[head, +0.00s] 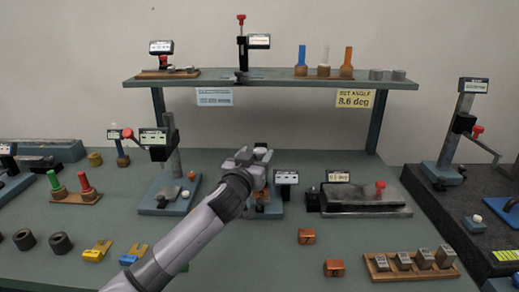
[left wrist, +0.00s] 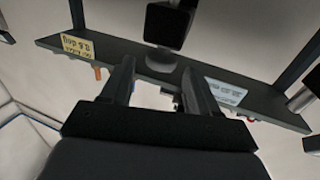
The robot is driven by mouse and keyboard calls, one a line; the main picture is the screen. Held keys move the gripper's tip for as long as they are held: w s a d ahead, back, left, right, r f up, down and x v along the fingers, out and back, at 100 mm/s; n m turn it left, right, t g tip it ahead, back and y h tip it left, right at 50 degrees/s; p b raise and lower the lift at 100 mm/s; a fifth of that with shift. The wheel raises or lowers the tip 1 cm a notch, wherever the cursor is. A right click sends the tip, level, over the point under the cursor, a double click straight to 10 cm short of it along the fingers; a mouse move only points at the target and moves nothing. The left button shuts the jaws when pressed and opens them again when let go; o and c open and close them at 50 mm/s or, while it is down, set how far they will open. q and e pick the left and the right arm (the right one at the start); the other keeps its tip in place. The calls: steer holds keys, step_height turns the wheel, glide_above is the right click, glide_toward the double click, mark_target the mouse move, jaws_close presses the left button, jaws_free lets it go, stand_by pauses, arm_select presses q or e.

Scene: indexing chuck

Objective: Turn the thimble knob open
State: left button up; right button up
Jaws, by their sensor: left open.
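My left gripper (head: 248,160) is in the middle of the head view, over the workbench, at a small device with a dark display (head: 286,177). Its arm hides much of that device. In the left wrist view, which is upside down, my left gripper (left wrist: 157,88) has two dark fingers spread apart with nothing held between them. A black block (left wrist: 168,24) with a grey rounded part (left wrist: 163,62) shows beyond the fingertips. I cannot tell for certain which part is the thimble knob, or whether a finger touches it. My right gripper is not in view.
A stand with a display (head: 153,137) is left of my arm. A grey plate with a red knob (head: 380,186) is to the right. Copper blocks (head: 306,236) and a wooden tray (head: 375,270) lie in front. A shelf (head: 200,80) spans the back, with an 8.6 deg sign (head: 355,98).

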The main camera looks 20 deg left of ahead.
mark_target(258, 153)
arm_select(q)
steer(key=shift+w, duration=2)
steer(key=c, duration=0.9)
